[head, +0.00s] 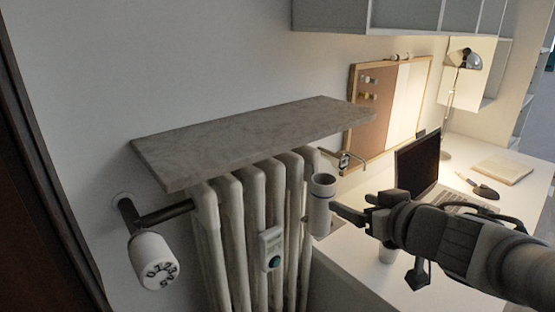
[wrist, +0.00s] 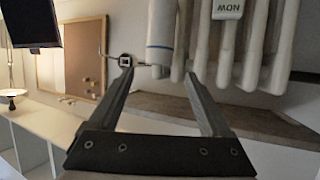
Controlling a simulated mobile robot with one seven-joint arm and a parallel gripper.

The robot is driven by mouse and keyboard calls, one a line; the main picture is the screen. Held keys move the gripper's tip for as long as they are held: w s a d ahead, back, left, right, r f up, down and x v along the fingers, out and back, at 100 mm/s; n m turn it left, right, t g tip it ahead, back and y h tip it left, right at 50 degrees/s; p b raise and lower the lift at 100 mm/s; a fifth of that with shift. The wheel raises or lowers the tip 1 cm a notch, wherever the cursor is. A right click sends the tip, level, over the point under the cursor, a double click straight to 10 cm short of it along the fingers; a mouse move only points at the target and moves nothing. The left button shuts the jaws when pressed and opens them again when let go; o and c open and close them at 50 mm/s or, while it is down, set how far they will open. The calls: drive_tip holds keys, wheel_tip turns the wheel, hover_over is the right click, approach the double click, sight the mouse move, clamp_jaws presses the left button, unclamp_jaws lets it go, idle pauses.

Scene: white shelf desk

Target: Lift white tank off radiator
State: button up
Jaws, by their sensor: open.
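The white tank (head: 321,205) is a pale upright cylinder with a dark open top at the radiator's right end in the head view. In the wrist view, which looks upside down, the tank (wrist: 160,38) has a blue band and sits just beyond my fingertips, roughly centred between them. The ribbed white radiator (head: 245,230) stands under a stone shelf. My gripper (head: 340,213) comes from the right, close to the tank's side; in the wrist view my gripper (wrist: 158,75) has its two fingers spread apart with nothing held. Whether a finger touches the tank I cannot tell.
The stone shelf (head: 255,135) overhangs the radiator. A white valve knob (head: 153,260) is at left, and a small meter (head: 270,248) is on the ribs. At right are a white desk (head: 345,262), a laptop (head: 418,163), a lamp (head: 470,60) and a corkboard (head: 375,120).

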sight(329, 192)
drive_tip(key=p+x, duration=0.2)
drive_tip(key=x, duration=1.2)
drive_tip(key=shift+w, duration=0.25)
clamp_jaws()
drive_tip(key=shift+r, duration=0.1)
